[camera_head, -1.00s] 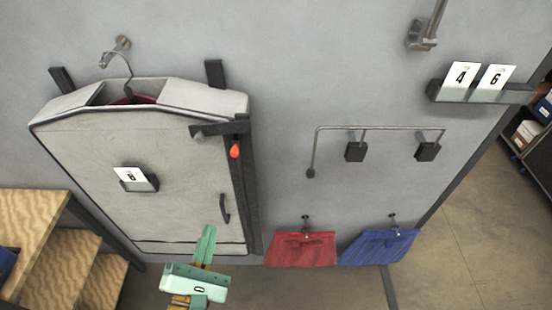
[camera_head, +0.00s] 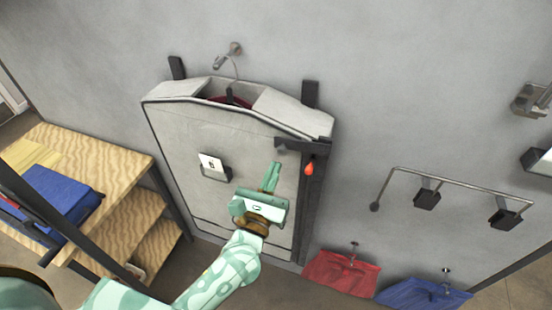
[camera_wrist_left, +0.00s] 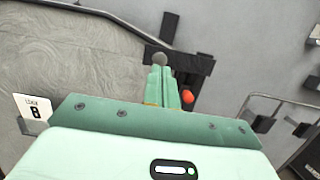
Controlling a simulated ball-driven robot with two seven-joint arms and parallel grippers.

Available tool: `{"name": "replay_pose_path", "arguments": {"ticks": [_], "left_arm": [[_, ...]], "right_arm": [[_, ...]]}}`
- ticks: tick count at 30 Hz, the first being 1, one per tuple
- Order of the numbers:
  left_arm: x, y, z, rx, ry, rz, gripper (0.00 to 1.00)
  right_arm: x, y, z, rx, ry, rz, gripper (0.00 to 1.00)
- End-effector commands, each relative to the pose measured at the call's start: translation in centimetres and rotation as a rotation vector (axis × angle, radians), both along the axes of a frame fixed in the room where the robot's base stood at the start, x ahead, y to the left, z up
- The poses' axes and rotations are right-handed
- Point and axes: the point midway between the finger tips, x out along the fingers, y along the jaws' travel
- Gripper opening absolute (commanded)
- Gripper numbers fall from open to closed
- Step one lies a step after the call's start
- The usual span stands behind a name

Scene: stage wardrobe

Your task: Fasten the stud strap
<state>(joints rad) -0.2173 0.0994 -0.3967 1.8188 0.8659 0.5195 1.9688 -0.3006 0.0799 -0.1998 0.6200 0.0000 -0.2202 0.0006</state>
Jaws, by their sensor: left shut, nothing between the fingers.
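A grey garment bag (camera_head: 160,125) hangs on the wall with dark edging. A short dark strap (camera_head: 294,147) sits at its upper right, by the dark side band (camera_head: 307,205). In the left wrist view the strap (camera_wrist_left: 186,64) crosses just beyond my fingertips, with a round grey stud-like knob (camera_wrist_left: 159,59) at its left. A red-orange tab (camera_head: 309,168) hangs below the strap and also shows in the wrist view (camera_wrist_left: 188,97). My left gripper (camera_head: 275,166) is shut and empty, in front of the bag, just below the strap. Whether it touches is unclear. My right gripper is out of view.
A numbered card (camera_head: 210,161) sits in a holder on the bag. Wooden shelves (camera_head: 100,160) with a blue item (camera_head: 55,200) stand at left. A wall rail (camera_head: 455,180) and red (camera_head: 340,273) and blue (camera_head: 425,294) cloths hang at right.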

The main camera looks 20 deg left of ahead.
Motion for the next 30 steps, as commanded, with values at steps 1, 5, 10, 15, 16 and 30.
{"name": "replay_pose_path", "arguments": {"ticks": [1,5,10,15,16,30], "left_arm": [[0.6,0.0,0.4,0.001,-0.002,0.001,0.0],[1.7,0.0,0.5,0.002,-0.001,0.0,0.0],[2.1,0.0,0.5,0.002,0.0,0.0,0.0],[2.0,0.0,0.5,0.002,0.0,0.0,0.0],[2.0,0.0,0.5,0.002,0.0,0.0,0.0],[4.0,1.0,0.4,0.003,-0.001,-0.168,0.0]], "right_arm": [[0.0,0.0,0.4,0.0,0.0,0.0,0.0],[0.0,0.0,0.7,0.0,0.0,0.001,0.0],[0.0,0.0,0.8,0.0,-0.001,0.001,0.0],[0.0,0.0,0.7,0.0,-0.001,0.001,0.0],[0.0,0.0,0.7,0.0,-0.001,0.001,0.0],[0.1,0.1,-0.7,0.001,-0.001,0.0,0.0]]}}
